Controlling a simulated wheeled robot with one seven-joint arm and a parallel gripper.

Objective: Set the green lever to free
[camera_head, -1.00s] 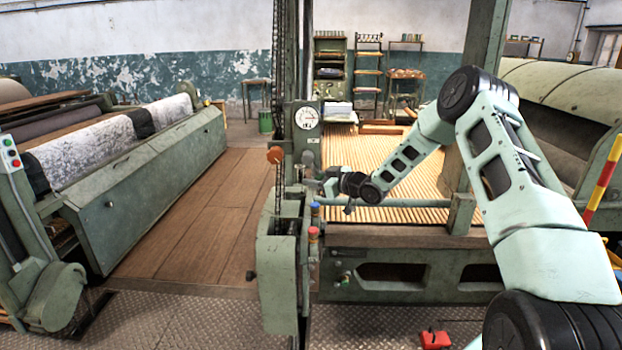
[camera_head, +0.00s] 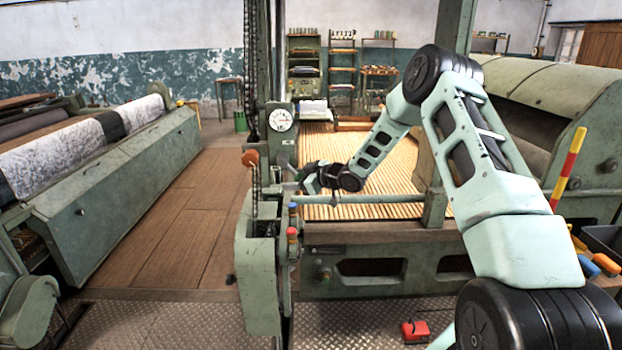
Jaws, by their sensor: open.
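My gripper (camera_head: 306,182) is small in the picture, just right of the green machine post and below the round white dial (camera_head: 281,120). It is open, with nothing seen between its fingers. Below it, a lever with a blue knob (camera_head: 293,209) and one with a red knob (camera_head: 292,233) stand on the green machine housing (camera_head: 258,275). An orange-brown knob (camera_head: 250,158) sits to the left, by the chain. I cannot make out a lever with a green knob; it may be hidden by the gripper or blend with the green metal. No lever setting is readable.
A slatted wooden lattice (camera_head: 400,180) lies behind a green rail under my arm. A red block-like thing (camera_head: 415,331) lies on the metal floor plate. A red-and-yellow striped post (camera_head: 568,168) stands at right. Wooden flooring (camera_head: 185,215) at left is clear.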

